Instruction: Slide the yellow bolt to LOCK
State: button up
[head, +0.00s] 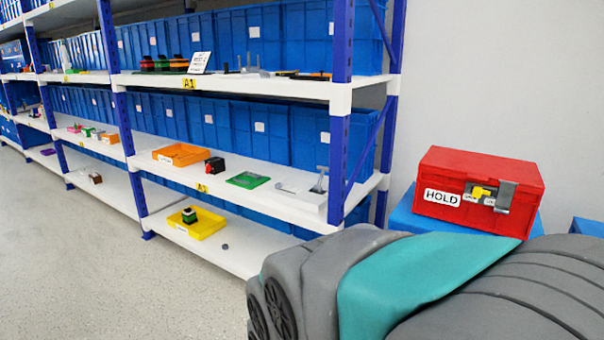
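A red box (455,225) with a white HOLD label (441,197) stands at the right of the head view. The small yellow bolt (480,191) is on the box's front face, right of the HOLD label. Small white labels sit just below the bolt, at its left and right; their words are too small to read. A grey metal latch (506,194) hangs over the front edge right of the bolt. My gripper is not in view. Nothing is seen touching the bolt.
The box rests on a blue surface (402,217) by a grey wall. Shelving (340,150) with blue bins, trays and small parts fills the left and middle. The grey floor (90,270) at lower left is clear. My own grey and teal body covers the lower right foreground.

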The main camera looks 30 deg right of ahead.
aim_at(477, 191)
jog(key=z, duration=2.1)
jog(key=j+z, duration=0.5)
jog(key=j, duration=0.85)
jog(key=k, duration=0.1)
